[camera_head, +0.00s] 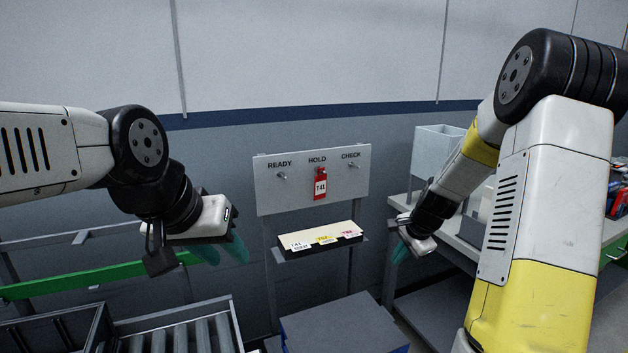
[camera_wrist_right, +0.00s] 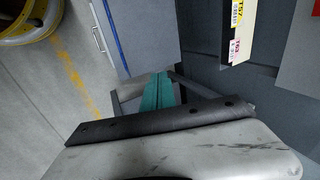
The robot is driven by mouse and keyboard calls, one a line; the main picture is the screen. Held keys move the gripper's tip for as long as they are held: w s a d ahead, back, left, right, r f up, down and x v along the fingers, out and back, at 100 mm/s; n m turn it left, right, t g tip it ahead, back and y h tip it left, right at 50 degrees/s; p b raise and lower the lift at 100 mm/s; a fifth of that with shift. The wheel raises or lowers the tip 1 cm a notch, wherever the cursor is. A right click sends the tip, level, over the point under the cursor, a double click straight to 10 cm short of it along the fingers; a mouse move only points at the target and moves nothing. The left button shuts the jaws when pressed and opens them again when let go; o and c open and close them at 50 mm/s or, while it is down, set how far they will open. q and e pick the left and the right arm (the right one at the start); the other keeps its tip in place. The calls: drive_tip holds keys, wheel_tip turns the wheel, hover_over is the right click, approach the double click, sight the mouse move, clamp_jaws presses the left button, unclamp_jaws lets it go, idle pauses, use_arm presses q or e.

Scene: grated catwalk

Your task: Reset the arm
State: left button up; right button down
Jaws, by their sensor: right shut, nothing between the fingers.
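My left arm comes in from the left, and its gripper (camera_head: 222,252) hangs in front of the wall, left of the sign board. Its teal fingers are apart with nothing seen between them. My right arm comes down from the upper right, and its gripper (camera_head: 399,252) points down, right of the board. Its teal fingers also show in the right wrist view (camera_wrist_right: 158,92), closed together and empty. The grey board (camera_head: 300,200) reads READY, HOLD and CHECK, each above a peg. A red tag (camera_head: 320,184) marked T41 hangs under HOLD.
A bench (camera_head: 465,240) with a pale bin (camera_head: 436,145) is at right. A roller conveyor (camera_head: 180,335) and green rail (camera_head: 90,278) are at lower left.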

drive_tip(key=s+a+r+n+t, duration=0.1)
drive_tip(key=s+a+r+n, duration=0.35)
drive_tip(key=s+r, duration=0.45)
drive_tip(key=s+a+r+n, duration=0.3)
drive_tip(key=s+r+n, duration=0.2)
drive_tip(key=s+r, duration=0.35)
drive_tip(key=s+a+r+n, duration=0.1)
drive_tip(key=s+r+n, duration=0.2)
drive_tip(key=s, duration=0.6)
drive_tip(key=shift+s+a+n+t, duration=0.2)
drive_tip(key=shift+s+n+t, duration=0.15)
drive_tip(key=shift+n, duration=0.2)
